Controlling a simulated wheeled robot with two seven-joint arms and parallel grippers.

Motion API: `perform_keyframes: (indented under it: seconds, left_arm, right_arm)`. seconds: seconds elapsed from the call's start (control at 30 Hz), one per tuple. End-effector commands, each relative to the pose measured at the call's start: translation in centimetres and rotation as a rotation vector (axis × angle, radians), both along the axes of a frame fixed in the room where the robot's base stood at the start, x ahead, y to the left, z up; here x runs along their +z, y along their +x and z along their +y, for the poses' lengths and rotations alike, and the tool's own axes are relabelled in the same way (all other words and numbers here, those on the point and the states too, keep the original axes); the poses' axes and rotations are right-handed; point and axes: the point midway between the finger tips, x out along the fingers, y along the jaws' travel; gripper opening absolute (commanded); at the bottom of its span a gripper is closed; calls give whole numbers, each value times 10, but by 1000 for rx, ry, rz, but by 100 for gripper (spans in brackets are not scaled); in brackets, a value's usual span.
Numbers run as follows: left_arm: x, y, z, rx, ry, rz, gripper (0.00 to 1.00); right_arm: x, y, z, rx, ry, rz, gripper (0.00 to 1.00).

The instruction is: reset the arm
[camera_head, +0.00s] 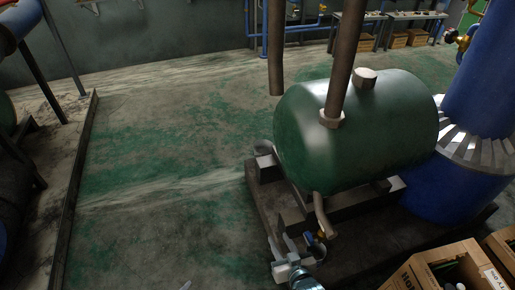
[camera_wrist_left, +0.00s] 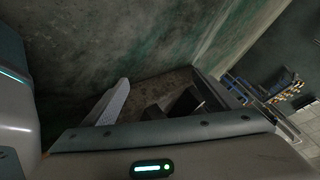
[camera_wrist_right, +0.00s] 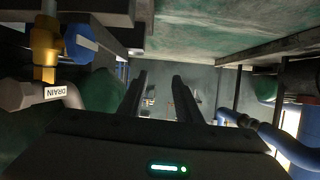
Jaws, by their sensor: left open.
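My right gripper (camera_head: 293,243) is at the bottom middle of the head view, beside the drain valve (camera_head: 321,236) under the green tank (camera_head: 355,130). Its two fingers stand apart in the right wrist view (camera_wrist_right: 160,85), with nothing between them. The drain valve also shows there at the left, with a yellow body (camera_wrist_right: 45,48), a blue handle (camera_wrist_right: 80,42) and a DRAIN label; it is outside the fingers. My left gripper (camera_wrist_left: 165,92) shows in the left wrist view with its fingers apart and empty. Only a small pale tip (camera_head: 186,285) shows at the head view's bottom edge.
The tank rests on a dark metal base (camera_head: 265,200). A big blue pipe (camera_head: 485,75) stands at the right. Cardboard boxes (camera_head: 445,268) with items inside are at the bottom right. The worn green floor (camera_head: 165,150) at the left is clear up to a low dark edge (camera_head: 80,190).

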Motion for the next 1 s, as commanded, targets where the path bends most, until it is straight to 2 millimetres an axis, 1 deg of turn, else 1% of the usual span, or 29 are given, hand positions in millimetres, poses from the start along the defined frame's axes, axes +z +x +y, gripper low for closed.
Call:
perform_keyframes:
  seconds: [0.03, 0.07, 0.1, 0.17, 0.2, 0.27, 0.3, 0.37, 0.4, 0.5, 0.6, 0.7, 1.0]
  left_arm:
    - [15, -12, -1, 53, -44, 48, 82]
    - [16, -18, -2, 88, -74, 75, 82]
    - [17, -27, -2, 132, -110, 113, 82]
    - [20, -41, -4, 200, -162, 169, 82]
    - [22, -51, -5, 246, -198, 203, 82]
    - [24, -65, -8, 311, -246, 256, 82]
    - [25, -73, -10, 352, -274, 287, 82]
    - [27, -85, -13, 408, -313, 329, 82]
    - [28, -92, -14, 442, -336, 355, 82]
    - [30, -106, -19, 507, -377, 402, 82]
    - [29, -114, -21, 545, -401, 430, 82]
    - [28, -118, -22, 563, -412, 443, 82]
    - [27, -118, -22, 565, -413, 444, 82]
  right_arm:
    - [-9, -23, -12, -7, -25, 76, 31]
    - [-20, -37, -18, -10, -38, 117, 31]
    - [-33, -55, -27, -15, -55, 171, 31]
    - [-53, -85, -41, -23, -81, 253, 31]
    - [-64, -106, -51, -28, -97, 309, 31]
    - [-80, -137, -64, -35, -121, 385, 31]
    - [-89, -157, -73, -38, -135, 432, 31]
    - [-100, -186, -85, -45, -155, 496, 31]
    - [-105, -203, -92, -48, -166, 533, 31]
    - [-116, -237, -104, -53, -186, 605, 31]
    - [-123, -256, -112, -58, -198, 645, 31]
    - [-126, -265, -116, -59, -203, 663, 31]
    - [-128, -265, -116, -59, -204, 665, 31]
